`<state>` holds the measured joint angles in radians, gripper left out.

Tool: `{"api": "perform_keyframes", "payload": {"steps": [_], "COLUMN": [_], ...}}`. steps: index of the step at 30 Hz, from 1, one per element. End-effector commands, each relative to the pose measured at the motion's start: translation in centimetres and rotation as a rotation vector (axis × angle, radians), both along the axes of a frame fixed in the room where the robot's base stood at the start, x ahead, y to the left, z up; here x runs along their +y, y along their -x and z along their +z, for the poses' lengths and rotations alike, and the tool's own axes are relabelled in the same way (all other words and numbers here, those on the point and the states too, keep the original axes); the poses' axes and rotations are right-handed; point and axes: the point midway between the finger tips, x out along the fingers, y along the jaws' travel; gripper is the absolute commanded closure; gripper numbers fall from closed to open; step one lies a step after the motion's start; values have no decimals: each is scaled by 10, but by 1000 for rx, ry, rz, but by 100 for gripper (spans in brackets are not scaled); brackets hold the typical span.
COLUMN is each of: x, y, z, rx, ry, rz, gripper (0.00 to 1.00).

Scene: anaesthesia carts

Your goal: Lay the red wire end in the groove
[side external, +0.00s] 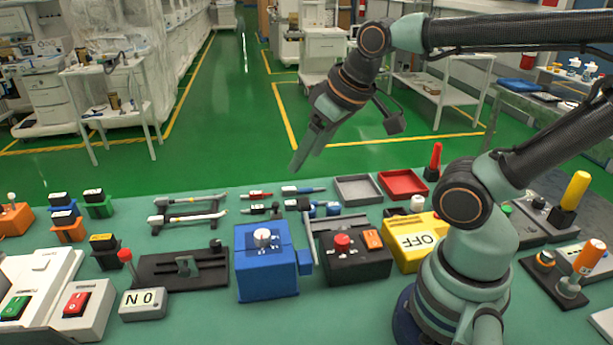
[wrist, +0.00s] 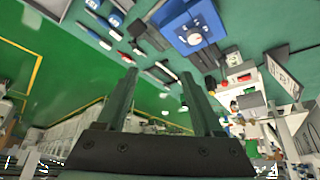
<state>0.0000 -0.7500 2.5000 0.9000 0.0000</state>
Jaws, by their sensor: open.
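My gripper (side external: 305,148) hangs in the air behind the far edge of the bench, tilted down to the left in the side view. In the wrist view its two fingers stand apart with nothing between them (wrist: 158,74). I cannot make out a red wire end for certain. A thin red-handled item (side external: 257,195) lies near the back of the bench, left of a blue-handled one (side external: 303,189). A black plate with a slot and a small lever (side external: 160,272) lies at front left. I cannot tell which part is the groove.
A blue box with a white dial (side external: 266,277), a black box with a red button (side external: 350,266) and a yellow OFF box (side external: 417,252) stand mid-bench. Grey (side external: 357,203) and red (side external: 403,197) trays lie behind them. Green floor lies beyond the bench.

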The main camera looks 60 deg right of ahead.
Motion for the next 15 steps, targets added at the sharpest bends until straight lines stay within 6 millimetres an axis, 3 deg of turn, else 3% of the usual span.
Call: {"api": "perform_keyframes", "payload": {"steps": [2,5,15], "x": [0,0,-1], "y": [0,0,-6], "z": [0,0,4], "rx": [0,0,11], "ry": [0,0,-9], "rz": [0,0,-20], "gripper": [31,0,0]}}
